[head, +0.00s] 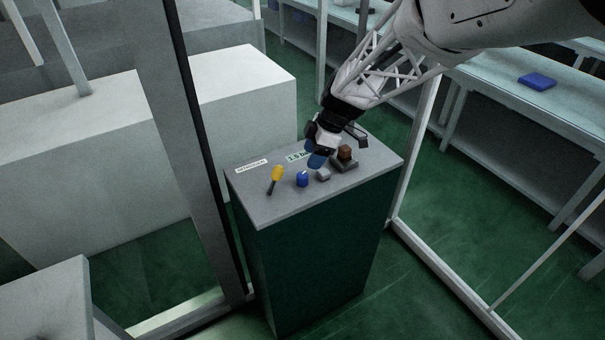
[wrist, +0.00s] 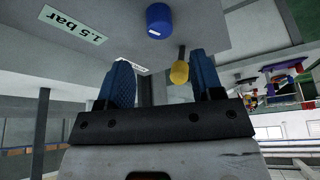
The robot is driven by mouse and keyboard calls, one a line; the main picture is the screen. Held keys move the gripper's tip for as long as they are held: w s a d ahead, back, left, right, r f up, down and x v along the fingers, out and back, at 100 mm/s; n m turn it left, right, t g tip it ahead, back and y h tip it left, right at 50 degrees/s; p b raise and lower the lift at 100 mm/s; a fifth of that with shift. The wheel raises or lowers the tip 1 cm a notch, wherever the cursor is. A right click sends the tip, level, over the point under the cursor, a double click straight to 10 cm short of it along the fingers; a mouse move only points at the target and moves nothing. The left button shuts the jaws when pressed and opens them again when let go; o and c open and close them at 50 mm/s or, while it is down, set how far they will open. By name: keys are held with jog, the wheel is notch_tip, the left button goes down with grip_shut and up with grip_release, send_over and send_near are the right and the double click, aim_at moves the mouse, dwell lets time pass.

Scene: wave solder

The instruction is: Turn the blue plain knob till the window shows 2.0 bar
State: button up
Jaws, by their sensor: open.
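The blue knob (head: 302,179) stands on the grey top of a dark green cabinet, with a light mark on it. It also shows in the wrist view (wrist: 158,21), beyond my fingers and apart from them. The window (wrist: 72,24) reads 1.5 bar in the wrist view, upside down; in the head view my gripper partly covers it. My gripper (head: 318,160) is above the cabinet top, a little behind and right of the knob. Its two blue fingers stand apart with nothing held between them.
A white label (head: 251,165) lies at the back left. The cabinet top's front strip (head: 325,196) is clear.

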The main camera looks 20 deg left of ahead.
aim_at(303, 174)
jog(key=shift+f, duration=0.15)
jog(key=shift+x, duration=3.8)
jog(key=shift+c, duration=0.2)
jog(key=c, duration=0.9)
jog(key=shift+m, duration=0.5)
jog(key=shift+m+t, duration=1.2)
jog(key=shift+m, duration=1.4)
